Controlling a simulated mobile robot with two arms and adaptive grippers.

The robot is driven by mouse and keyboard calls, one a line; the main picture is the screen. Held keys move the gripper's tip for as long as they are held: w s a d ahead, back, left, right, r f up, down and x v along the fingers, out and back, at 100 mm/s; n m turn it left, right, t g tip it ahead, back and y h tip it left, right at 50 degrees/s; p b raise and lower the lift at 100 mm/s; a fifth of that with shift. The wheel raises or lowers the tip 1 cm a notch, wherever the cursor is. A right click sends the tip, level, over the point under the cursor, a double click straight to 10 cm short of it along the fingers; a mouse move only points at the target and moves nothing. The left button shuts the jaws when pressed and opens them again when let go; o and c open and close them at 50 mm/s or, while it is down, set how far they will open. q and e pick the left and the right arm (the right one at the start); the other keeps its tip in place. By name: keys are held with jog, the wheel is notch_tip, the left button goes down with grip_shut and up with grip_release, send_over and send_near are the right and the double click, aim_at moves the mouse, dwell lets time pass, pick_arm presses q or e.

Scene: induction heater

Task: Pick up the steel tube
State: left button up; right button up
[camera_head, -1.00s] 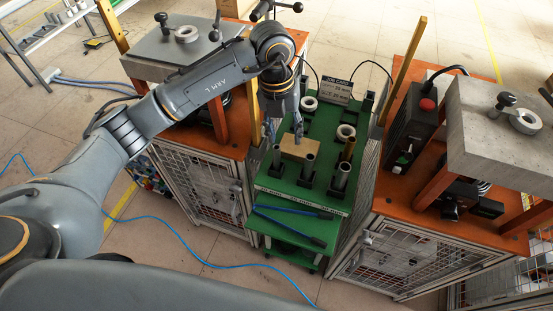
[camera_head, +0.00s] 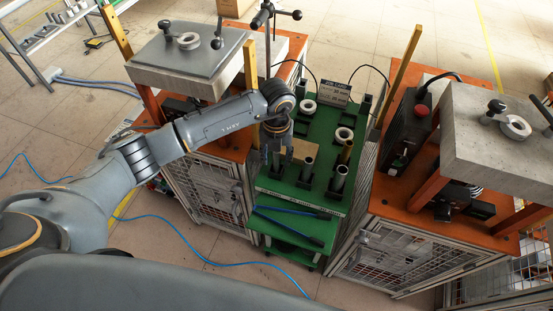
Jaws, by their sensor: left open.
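Steel tubes stand upright in dark holders on the green cart top (camera_head: 322,123): one in the middle (camera_head: 308,168) and one at the right (camera_head: 340,178). My left gripper (camera_head: 276,154) is open and points down at the left of the cart, over the place of a third tube. The gripper hides most of that spot, so I cannot tell whether its fingers are around the tube or above it. My right gripper is not in view.
Orange-topped benches (camera_head: 395,208) flank the cart closely.

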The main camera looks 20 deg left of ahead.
pick_arm(q)
jog(key=shift+f, duration=1.15)
grip_shut()
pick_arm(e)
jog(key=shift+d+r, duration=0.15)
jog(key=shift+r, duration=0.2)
pick_arm(q)
jog(key=shift+r, duration=0.1)
jog(key=shift+w+r, duration=0.1)
jog(key=shift+r, duration=0.35)
notch_tip(320, 180, up, 2)
jog(key=shift+r+b, duration=0.15)
jog(key=shift+b, duration=0.2)
jog(key=s+d+r+b, duration=0.3)
jog(key=s+d+r, duration=0.4)
jog(key=s+r, duration=0.45)
jog(key=shift+s+d+r+p, duration=0.1)
jog(key=shift+s+r+p, duration=0.05)
jog(key=shift+r+p, duration=1.25)
jog(key=shift+s+d+r+p, duration=0.1)
jog(key=shift+s+r+p, duration=0.05)
jog(key=shift+r+p, duration=1.15)
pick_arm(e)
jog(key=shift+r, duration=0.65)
